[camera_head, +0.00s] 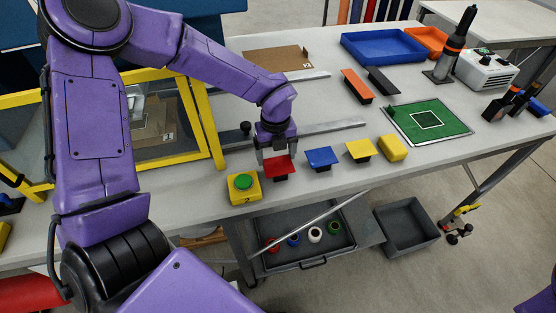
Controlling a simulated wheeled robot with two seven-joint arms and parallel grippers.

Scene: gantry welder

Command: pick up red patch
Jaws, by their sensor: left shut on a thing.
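The red patch (279,169) is a small flat red piece near the front edge of the workbench, at the left end of a row of coloured patches. My left gripper (277,157) points down from above and is shut on the red patch. A dark block shows just under the patch; I cannot tell whether the patch still touches it. The blue patch (321,157) and the yellow patch (360,149) sit on similar dark supports to the right. My right gripper is not in view.
A yellow button box (244,188) with a green button stands close left of the gripper. A yellow-framed window (207,120) is behind it at left. A yellow block (392,148), green mat (452,117) and blue tray (383,47) lie right. An open drawer (345,236) is below.

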